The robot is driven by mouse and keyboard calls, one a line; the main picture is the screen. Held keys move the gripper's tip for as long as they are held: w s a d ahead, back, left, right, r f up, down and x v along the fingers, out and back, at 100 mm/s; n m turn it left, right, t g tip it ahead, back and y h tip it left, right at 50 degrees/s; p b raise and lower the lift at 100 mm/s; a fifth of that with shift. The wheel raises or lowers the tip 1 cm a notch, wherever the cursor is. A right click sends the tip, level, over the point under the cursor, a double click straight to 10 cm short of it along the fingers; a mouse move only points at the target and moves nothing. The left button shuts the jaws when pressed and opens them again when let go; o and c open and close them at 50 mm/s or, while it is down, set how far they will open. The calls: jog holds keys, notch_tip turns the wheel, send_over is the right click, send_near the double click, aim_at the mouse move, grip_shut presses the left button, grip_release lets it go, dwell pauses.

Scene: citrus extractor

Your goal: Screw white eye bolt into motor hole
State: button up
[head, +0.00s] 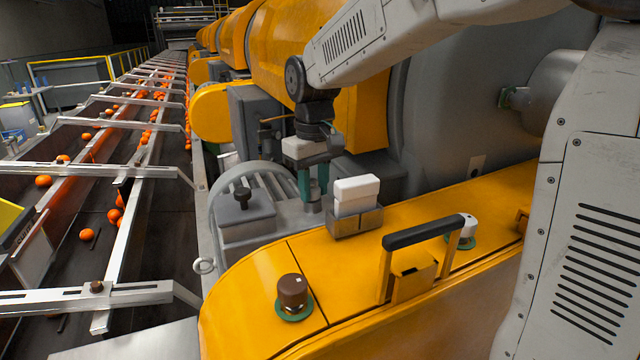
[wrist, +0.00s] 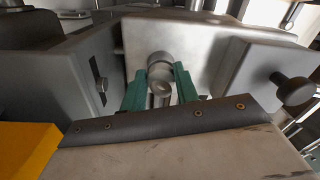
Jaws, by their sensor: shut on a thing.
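My gripper (head: 313,190) points down at the right end of the grey finned motor (head: 266,188). Its two teal fingers are shut on a pale grey, round metal piece (head: 313,204). In the wrist view the piece (wrist: 160,74) sits between the fingertips (wrist: 160,82), with a narrower shiny part below it. I cannot tell whether it has an eye or is fixed in the motor. A white ring like an eye bolt (head: 204,266) shows apart from the gripper, at the motor's lower left beside the yellow cover. The motor hole is not clearly visible.
A white block (head: 357,188) stands in a grey holder (head: 354,222) close right of the gripper. The yellow cover (head: 410,275) carries a black-gripped handle (head: 423,232), a brown knob (head: 292,292) and a white knob (head: 467,231). A conveyor with oranges (head: 116,220) runs along the left.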

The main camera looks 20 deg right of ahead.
jog(key=shift+m, duration=0.9)
jog(key=shift+a+m, duration=0.1)
jog(key=shift+m, duration=0.7)
jog(key=o, duration=0.5)
jog(key=shift+o, duration=0.2)
jog(key=shift+n, duration=0.9)
